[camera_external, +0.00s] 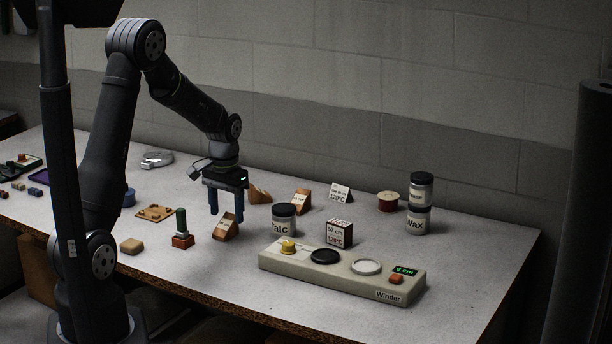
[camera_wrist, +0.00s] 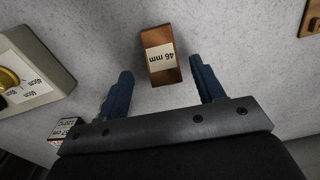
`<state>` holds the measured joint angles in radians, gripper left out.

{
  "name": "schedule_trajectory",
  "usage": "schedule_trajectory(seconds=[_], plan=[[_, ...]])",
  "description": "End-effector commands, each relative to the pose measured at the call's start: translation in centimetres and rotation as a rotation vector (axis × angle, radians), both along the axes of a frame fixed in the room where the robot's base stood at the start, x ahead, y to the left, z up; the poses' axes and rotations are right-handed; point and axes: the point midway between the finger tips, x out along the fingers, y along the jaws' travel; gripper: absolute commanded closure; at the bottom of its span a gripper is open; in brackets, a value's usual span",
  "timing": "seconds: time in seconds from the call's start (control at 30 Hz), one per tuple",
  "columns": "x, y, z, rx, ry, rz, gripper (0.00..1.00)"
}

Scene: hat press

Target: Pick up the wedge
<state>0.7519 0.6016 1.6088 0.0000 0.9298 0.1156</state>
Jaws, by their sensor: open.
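A brown wooden wedge with a white label (camera_external: 228,224) lies on the table beneath my gripper in the external view. In the wrist view the wedge (camera_wrist: 160,55) shows a label reading "46 mm" and lies ahead of the space between my fingers. My gripper (camera_external: 227,211) is open and empty above the table, its blue fingers pointing down. In the wrist view the gripper (camera_wrist: 160,90) has one finger to each side of the wedge's line. Whether a finger touches the wedge cannot be told. Two more brown wedges (camera_external: 259,195) (camera_external: 302,200) lie farther back.
A Talc jar (camera_external: 284,220) stands right of the wedge. A green-handled stamp (camera_external: 182,229) stands to its left. The long Winder box (camera_external: 340,278) lies at front right, with a small "57 cm" card block (camera_external: 339,233) behind it. A tan block (camera_external: 132,246) lies at front left.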

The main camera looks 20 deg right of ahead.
Motion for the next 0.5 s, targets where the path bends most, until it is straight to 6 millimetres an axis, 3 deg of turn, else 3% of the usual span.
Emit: schedule_trajectory(seconds=[0.23, 0.5], plan=[[0.2, 0.3, -3.7, 0.004, 0.003, 0.0, 0.38], [0.2, 0.2, -4.2, 0.001, 0.001, 0.0, 0.38]])
